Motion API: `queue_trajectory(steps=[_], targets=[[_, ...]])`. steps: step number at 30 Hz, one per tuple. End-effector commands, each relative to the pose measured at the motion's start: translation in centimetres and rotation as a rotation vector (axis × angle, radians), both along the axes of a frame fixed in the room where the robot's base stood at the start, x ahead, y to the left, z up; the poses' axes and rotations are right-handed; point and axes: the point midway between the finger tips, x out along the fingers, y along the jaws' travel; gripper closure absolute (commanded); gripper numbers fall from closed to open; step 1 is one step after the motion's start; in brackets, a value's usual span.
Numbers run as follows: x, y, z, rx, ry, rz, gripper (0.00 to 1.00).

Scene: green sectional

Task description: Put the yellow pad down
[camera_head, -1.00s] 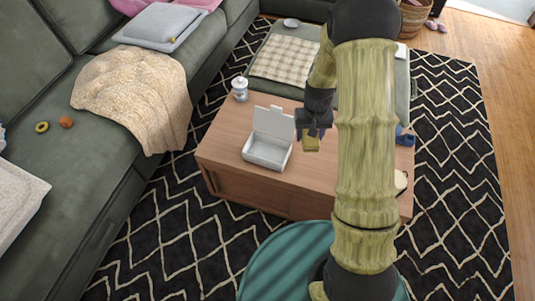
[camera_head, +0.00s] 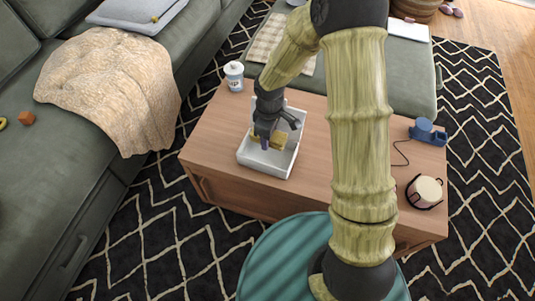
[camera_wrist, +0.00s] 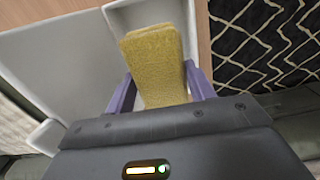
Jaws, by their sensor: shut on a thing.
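The yellow pad (camera_wrist: 155,62) is a thick, rough-textured block, held between the two purple fingers of my gripper (camera_wrist: 160,92) in the wrist view. The box's white walls (camera_wrist: 60,65) fill much of the wrist view. I cannot tell whether the pad touches the box floor.
The wooden table (camera_head: 215,140) has a white canister (camera_head: 234,76) at its back left, a blue device (camera_head: 428,131) with a cable at right, and a round item in a black holder (camera_head: 424,191). The table's left part is clear. A green sofa (camera_head: 60,180) lies left.

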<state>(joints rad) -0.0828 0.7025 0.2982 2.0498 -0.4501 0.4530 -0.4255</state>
Motion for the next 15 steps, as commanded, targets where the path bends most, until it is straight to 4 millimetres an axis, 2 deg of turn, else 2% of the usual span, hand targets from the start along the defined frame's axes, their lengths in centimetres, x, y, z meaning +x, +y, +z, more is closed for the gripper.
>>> queue_trajectory(steps=[11,15], targets=[[-0.1,0.2,-0.2,0.001,-0.001,0.021,0.75],[-0.1,0.3,-1.9,0.000,0.000,0.023,0.75]])
